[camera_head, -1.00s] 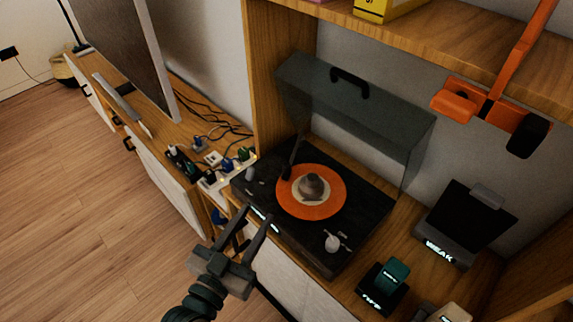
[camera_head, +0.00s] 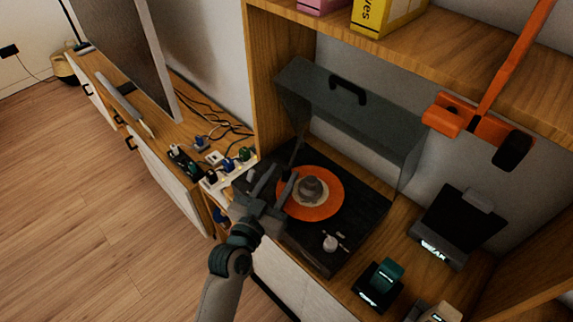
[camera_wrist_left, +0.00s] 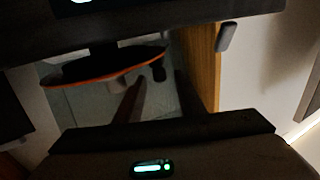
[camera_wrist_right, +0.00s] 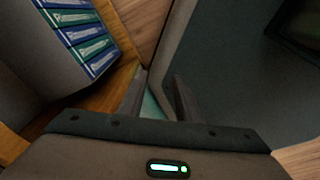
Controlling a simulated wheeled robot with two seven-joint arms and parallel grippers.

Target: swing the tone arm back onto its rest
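The turntable (camera_head: 345,236) is a dark box on the wooden unit, its smoky lid (camera_head: 360,122) raised. An orange record (camera_head: 325,211) with a grey centre piece (camera_head: 311,188) lies on it. The dark tone arm (camera_head: 298,154) runs from the back left corner toward the record's left edge; its front end is hard to separate from my fingers. My left gripper (camera_head: 272,180) is open over the turntable's left side, beside the record. In the left wrist view its fingers (camera_wrist_left: 157,98) are apart; contact cannot be told. My right gripper (camera_wrist_right: 160,95) is open and empty, outside the head view.
A power strip (camera_head: 208,187) with plugs and cables lies left of the turntable. A shelf (camera_head: 440,50) with boxes is above. An orange object (camera_head: 480,128) with a dark pad hangs at right. A dark stand (camera_head: 455,225) and small holders (camera_head: 380,285) stand right of the turntable.

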